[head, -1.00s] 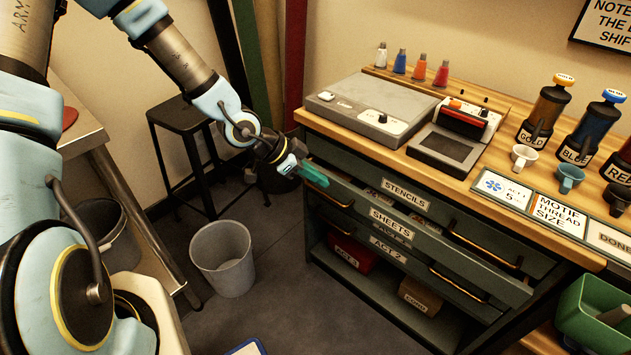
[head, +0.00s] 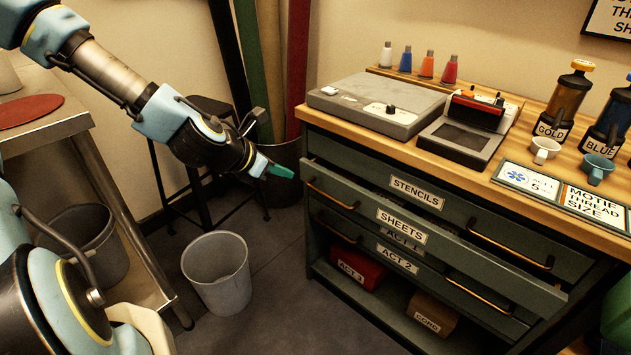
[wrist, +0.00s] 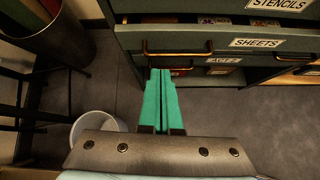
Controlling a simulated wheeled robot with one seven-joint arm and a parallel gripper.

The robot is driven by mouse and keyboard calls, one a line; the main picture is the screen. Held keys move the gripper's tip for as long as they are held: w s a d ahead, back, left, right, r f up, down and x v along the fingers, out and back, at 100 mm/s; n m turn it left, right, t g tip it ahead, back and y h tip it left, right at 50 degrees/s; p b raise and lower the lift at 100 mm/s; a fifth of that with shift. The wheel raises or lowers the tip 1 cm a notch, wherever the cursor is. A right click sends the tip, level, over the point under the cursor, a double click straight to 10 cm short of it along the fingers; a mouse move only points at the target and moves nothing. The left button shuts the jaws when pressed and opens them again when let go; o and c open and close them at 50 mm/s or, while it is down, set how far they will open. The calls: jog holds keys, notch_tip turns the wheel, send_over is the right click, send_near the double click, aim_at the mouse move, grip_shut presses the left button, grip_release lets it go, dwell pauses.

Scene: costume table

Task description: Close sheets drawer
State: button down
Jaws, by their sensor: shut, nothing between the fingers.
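The sheets drawer (head: 455,243) is a dark green drawer front labelled SHEETS with brass handles. It stands pulled out from the cabinet, under the STENCILS label (head: 416,193). In the wrist view the drawer front (wrist: 205,43) crosses the upper right, and papers show in the open gap behind it. My gripper (head: 280,171) has teal fingers, shut and empty. It is left of the drawer's left end, apart from it in the head view. In the wrist view the fingertips (wrist: 161,72) point at the left handle (wrist: 178,53), appearing just below it; I cannot tell the exact gap.
A grey bin (head: 217,275) stands on the floor in front of the cabinet's left side. A black stool (head: 205,110) and a dark bin are behind my arm. A metal table (head: 60,130) is at left. Floor before the drawers is clear.

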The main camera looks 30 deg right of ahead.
jog(key=n, duration=0.1)
send_near(326, 170)
jog(key=f, duration=0.1)
jog(key=d+f, duration=0.1)
jog(key=f, duration=0.1)
jog(key=d+f, duration=0.1)
jog(key=f, duration=0.1)
jog(key=shift+w+d+f, duration=0.15)
jog(key=shift+w+f, duration=0.1)
jog(key=shift+w, duration=0.05)
jog(key=shift+w+d, duration=0.1)
jog(key=shift+d, duration=0.35)
jog(key=d, duration=0.2)
jog(key=w+d, duration=0.1)
jog(key=d, duration=0.1)
jog(key=shift+w+d+r, duration=0.1)
jog(key=shift+d, duration=0.05)
